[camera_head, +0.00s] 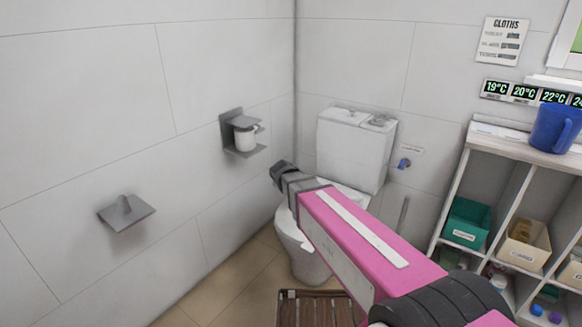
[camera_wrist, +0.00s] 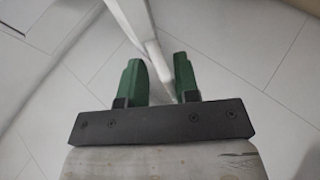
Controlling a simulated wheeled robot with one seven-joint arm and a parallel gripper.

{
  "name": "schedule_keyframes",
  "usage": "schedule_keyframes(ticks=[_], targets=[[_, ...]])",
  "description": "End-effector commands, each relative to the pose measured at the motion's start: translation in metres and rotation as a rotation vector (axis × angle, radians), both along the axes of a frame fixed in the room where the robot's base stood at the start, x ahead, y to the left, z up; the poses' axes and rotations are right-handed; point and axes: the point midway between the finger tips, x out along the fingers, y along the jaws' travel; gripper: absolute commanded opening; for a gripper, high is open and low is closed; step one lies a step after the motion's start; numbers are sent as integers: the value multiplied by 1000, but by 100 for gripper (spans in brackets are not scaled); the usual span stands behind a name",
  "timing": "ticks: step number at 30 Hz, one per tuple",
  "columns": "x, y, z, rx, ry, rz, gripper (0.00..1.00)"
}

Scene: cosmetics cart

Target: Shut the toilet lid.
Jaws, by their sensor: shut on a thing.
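The white toilet stands in the corner, its bowl (camera_head: 305,252) below my arm and its cistern (camera_head: 352,150) against the back wall. My pink arm crosses in front and hides much of the seat area. My gripper (camera_wrist: 160,62) shows green fingers in the wrist view, one on each side of a thin pale edge. This edge looks like the toilet lid (camera_wrist: 136,25), and the fingers are shut on it. In the head view my wrist end is at the left of the bowl, and the fingers cannot be made out. The lid's angle is hard to tell.
A paper holder (camera_head: 240,133) and a grey wall bracket (camera_head: 126,213) stick out from the left wall. A shelf unit (camera_head: 500,140) with bins and a blue mug (camera_head: 556,128) stands at right. A slatted wooden item (camera_head: 312,308) lies in front of the toilet.

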Motion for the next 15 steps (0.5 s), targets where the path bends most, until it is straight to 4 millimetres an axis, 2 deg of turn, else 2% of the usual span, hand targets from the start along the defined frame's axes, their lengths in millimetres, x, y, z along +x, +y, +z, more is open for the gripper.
schedule_keyframes(ticks=[1, 3, 15], targets=[[-2, 3, -16, -1, 11, -6, 0], [-6, 7, -33, -2, 13, -7, 0], [-27, 24, -122, -5, 11, -11, 0]])
